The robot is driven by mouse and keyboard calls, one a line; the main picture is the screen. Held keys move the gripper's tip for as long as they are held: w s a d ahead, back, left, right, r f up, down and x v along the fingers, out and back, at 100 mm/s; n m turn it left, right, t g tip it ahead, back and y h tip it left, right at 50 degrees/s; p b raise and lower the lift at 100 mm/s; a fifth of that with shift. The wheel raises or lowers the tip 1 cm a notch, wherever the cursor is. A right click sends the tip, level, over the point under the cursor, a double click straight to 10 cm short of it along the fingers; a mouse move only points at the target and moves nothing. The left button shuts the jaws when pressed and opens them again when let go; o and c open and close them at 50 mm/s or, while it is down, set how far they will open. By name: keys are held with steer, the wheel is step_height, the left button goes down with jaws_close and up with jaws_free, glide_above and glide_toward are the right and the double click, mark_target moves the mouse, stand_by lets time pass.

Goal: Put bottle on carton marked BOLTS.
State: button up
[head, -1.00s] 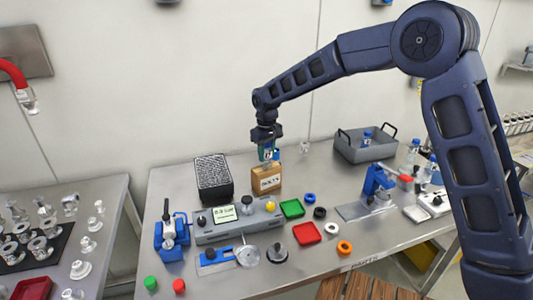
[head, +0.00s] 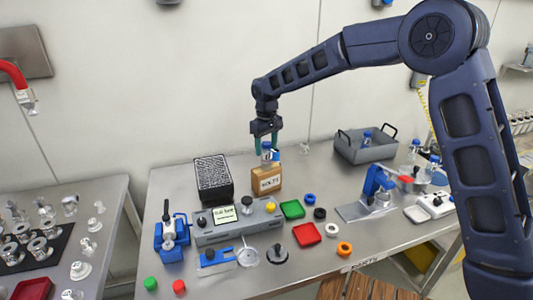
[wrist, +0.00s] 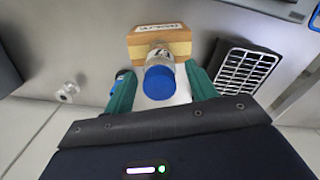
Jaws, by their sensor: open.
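The bottle (head: 266,154), clear with a blue cap and a white label, stands upright on the carton marked BOLTS (head: 267,182) in the head view. The carton is a brown box with a white label, near the back of the bench. My gripper (head: 266,147) points down over the bottle, its teal fingers open on either side of the cap. In the wrist view the blue cap (wrist: 159,83) lies between the spread fingers with a gap on each side. The carton (wrist: 160,38) shows beyond it; the bottle's base is partly hidden by the cap and body.
A black wire-topped rack (head: 213,178) stands just left of the carton. A grey instrument (head: 238,220) lies in front. A grey tote (head: 366,148) with a bottle is to the right. Green (head: 292,209) and red (head: 306,233) trays lie front right.

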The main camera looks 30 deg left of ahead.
step_height(320, 180, up, 8)
steer(key=shift+r, duration=0.35)
steer(key=shift+w+d+r, duration=0.1)
steer(key=shift+d, duration=0.05)
steer(key=w+d+r+m+t, duration=0.15)
steer(key=w+d+r, duration=0.25)
steer(key=d, duration=0.6)
steer(key=w+d+r+m+g, duration=0.1)
steer(key=w+d+r+m, duration=0.2)
steer(key=d, duration=0.7)
steer(key=d+r+m+t, duration=0.1)
steer(key=d+r, duration=0.1)
steer(key=d, duration=0.8)
steer(key=d+r+m+t, duration=0.1)
steer(key=d+r, duration=0.1)
steer(key=d, duration=0.7)
steer(key=s+d+f+m, duration=0.1)
steer(key=s+d+m, duration=0.15)
steer(key=d, duration=0.55)
steer(key=s+d+f+m, duration=0.1)
steer(key=s+d, duration=0.3)
steer(key=d, duration=0.5)
steer(key=s+d+f+m+t, duration=0.2)
steer(key=s+d+f, duration=0.3)
steer(key=s+d, duration=0.5)
steer(key=shift+s+d+f+m, duration=0.35)
steer(key=shift+d+m, duration=0.15)
steer(key=shift+m, duration=0.3)
